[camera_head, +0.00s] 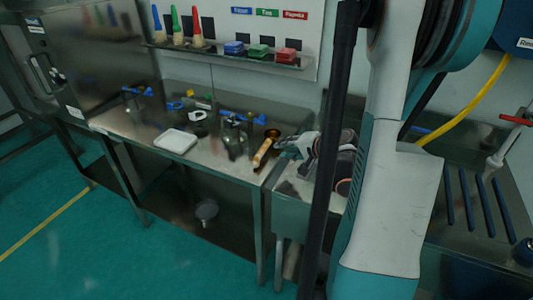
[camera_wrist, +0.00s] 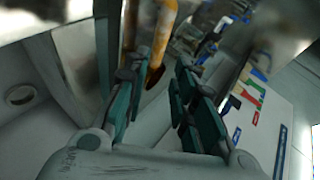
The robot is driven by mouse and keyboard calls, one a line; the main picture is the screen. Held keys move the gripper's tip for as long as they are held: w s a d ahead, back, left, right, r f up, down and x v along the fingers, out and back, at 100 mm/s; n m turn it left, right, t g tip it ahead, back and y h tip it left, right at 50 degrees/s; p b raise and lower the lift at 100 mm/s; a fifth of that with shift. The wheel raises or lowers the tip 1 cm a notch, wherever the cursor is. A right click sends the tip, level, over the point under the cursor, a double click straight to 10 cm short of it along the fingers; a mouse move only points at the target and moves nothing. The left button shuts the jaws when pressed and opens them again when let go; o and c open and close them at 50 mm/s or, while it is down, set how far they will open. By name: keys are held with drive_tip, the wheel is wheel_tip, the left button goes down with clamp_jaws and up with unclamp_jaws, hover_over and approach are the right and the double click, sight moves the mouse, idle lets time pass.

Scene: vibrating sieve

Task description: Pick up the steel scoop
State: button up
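A scoop-shaped item with a tan handle (camera_head: 262,154) lies near the right end of the steel table in the head view. I take it to be the steel scoop, though its metal looks golden-brown here. My gripper (camera_head: 287,149) is just right of it, low over the table. In the wrist view, my gripper (camera_wrist: 157,95) has its two green-padded fingers apart, with nothing clearly held between them. An orange-brown curved piece (camera_wrist: 166,32), probably part of the scoop, shows beyond the fingertips. Contact cannot be made out.
The steel table (camera_head: 215,171) also holds a white tray (camera_head: 176,141), a dark metal vessel (camera_head: 234,137) and several blue-handled tools. A round item (camera_head: 207,210) lies on the lower shelf.

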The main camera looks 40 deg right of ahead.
sight(266, 149)
drive_tip(key=b+x, duration=0.1)
drive_tip(key=x, duration=0.5)
drive_tip(key=shift+w+f, duration=0.1)
drive_tip(key=b+x, duration=0.2)
drive_tip(key=x, duration=0.2)
drive_tip(key=shift+a+f+b, duration=0.1)
drive_tip(key=shift+f+b, duration=0.1)
drive_tip(key=shift+b, duration=0.1)
drive_tip(key=shift+w+f, duration=0.2)
drive_tip(key=shift+w, duration=0.35)
drive_tip(key=shift+s+r, duration=0.1)
drive_tip(key=shift+c, duration=0.4)
clamp_jaws()
